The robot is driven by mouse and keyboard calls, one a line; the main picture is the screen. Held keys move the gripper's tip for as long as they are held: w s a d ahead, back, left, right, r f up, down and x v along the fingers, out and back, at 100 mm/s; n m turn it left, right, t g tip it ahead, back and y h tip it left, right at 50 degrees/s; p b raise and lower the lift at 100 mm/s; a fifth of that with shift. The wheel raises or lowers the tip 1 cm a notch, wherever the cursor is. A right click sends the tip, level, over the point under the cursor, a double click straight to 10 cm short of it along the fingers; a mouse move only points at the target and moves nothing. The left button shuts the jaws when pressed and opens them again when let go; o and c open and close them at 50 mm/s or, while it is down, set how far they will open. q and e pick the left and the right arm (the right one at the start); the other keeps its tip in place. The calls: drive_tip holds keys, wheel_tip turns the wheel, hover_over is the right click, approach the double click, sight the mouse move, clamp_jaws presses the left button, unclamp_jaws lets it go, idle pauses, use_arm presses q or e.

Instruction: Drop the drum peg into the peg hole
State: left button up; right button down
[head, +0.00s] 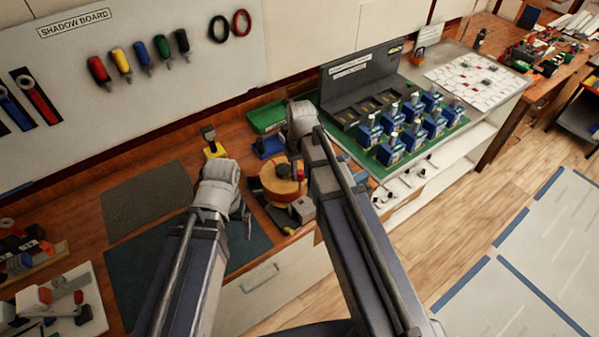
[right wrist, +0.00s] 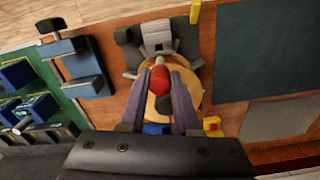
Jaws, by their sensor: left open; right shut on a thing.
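A red peg-like piece (right wrist: 158,78) with a pale end is between the fingers of my right gripper (right wrist: 160,88) in the right wrist view, and the gripper is shut on it. Behind it is a round yellow-orange drum (right wrist: 192,92) on the bench. In the head view the drum (head: 270,184) stands beside my right arm, with a small red piece (head: 281,168) at its top. My right gripper's fingers are mostly hidden there. I cannot make out the peg hole. My left gripper (head: 242,216) is open and empty, left of the drum, above the dark mat.
A dark green mat (head: 135,270) lies on the bench at left. A grey block (head: 303,209) stands at the drum's front right. Blue breakers (head: 390,152) stand in rows on a green board to the right. A green tray (head: 266,117) is behind. A yellow-based tool (head: 213,147) stands at the back.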

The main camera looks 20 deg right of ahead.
sight(301, 190)
drive_tip(key=shift+d, duration=0.25)
drive_tip(key=shift+a+f, duration=0.2)
drive_tip(key=shift+f+b, duration=0.15)
drive_tip(key=shift+b, duration=0.15)
drive_tip(key=shift+d+f+b, duration=0.1)
drive_tip(key=shift+f+b, duration=0.5)
use_arm(q)
wheel_tip(301, 190, down, 6)
drive_tip(key=b, duration=0.4)
drive_tip(key=shift+d, duration=0.1)
use_arm(e)
wheel_tip(301, 190, down, 4)
drive_tip(key=shift+f, duration=0.1)
use_arm(q)
drive_tip(key=shift+f+b, duration=3.1)
drive_tip(key=shift+b, duration=0.05)
use_arm(e)
drive_tip(key=shift+f, duration=3.05)
drive_tip(key=c, duration=0.5)
unclamp_jaws()
drive_tip(key=shift+c, duration=0.2)
use_arm(q)
drive_tip(key=shift+r, duration=0.1)
